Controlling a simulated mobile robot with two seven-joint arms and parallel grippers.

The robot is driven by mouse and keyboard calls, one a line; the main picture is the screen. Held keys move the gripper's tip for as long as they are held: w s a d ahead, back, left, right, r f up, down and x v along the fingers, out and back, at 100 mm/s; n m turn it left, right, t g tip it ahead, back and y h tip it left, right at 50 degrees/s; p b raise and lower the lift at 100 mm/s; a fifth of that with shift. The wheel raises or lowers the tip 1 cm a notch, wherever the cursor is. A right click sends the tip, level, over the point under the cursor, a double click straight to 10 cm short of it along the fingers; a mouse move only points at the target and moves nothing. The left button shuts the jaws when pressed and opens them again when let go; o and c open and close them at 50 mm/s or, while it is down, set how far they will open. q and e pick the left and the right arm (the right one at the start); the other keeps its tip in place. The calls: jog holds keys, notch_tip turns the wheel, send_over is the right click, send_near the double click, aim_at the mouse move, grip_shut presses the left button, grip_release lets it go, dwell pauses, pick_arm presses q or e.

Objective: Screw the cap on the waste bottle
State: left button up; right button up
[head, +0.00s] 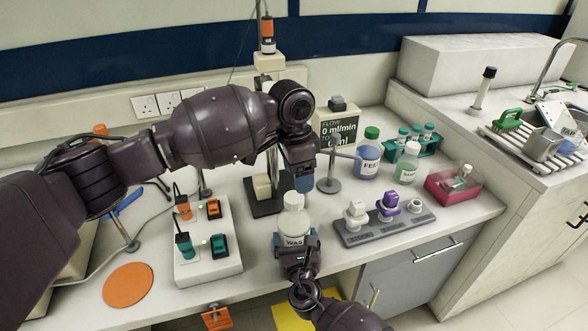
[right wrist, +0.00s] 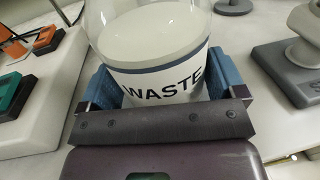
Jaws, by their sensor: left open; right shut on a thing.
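The waste bottle (head: 293,222) is clear with a white label and stands upright near the front of the bench. Its "WASTE" label (right wrist: 165,90) faces me in the right wrist view. A white cap (head: 294,199) sits on top of its neck; I cannot tell how tight it is. My right gripper (head: 297,240) is shut on the bottle's lower body, with blue pads on both sides. My left gripper (head: 303,184) is open and points down just above the cap, apart from it as far as I can see. The bottle's top lies outside the right wrist view.
A switch box (head: 206,262) stands left of the bottle, and a grey holder (head: 385,226) with white and purple parts stands right. A feed bottle (head: 368,160), a teal rack (head: 428,146) and a pink tray (head: 446,190) are farther right. An orange disc (head: 128,285) lies at left.

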pick_arm(q)
jog(key=n, duration=0.4)
jog(key=shift+r, duration=0.2)
jog(key=n, duration=0.4)
jog(key=shift+r+n, duration=0.1)
jog(key=shift+n, duration=0.2)
jog(key=n, duration=0.6)
jog(key=shift+a+r+n+y, duration=0.1)
jog(key=shift+n+y, duration=0.2)
jog(key=shift+n, duration=0.1)
jog(key=n, duration=0.8)
jog(key=shift+s+a, duration=0.1)
jog(key=shift+a, duration=0.05)
jog(key=n, duration=0.4)
jog(key=shift+a+n, duration=0.1)
jog(key=shift+n, duration=0.2)
jog(key=n, duration=0.3)
jog(key=shift+n, duration=0.3)
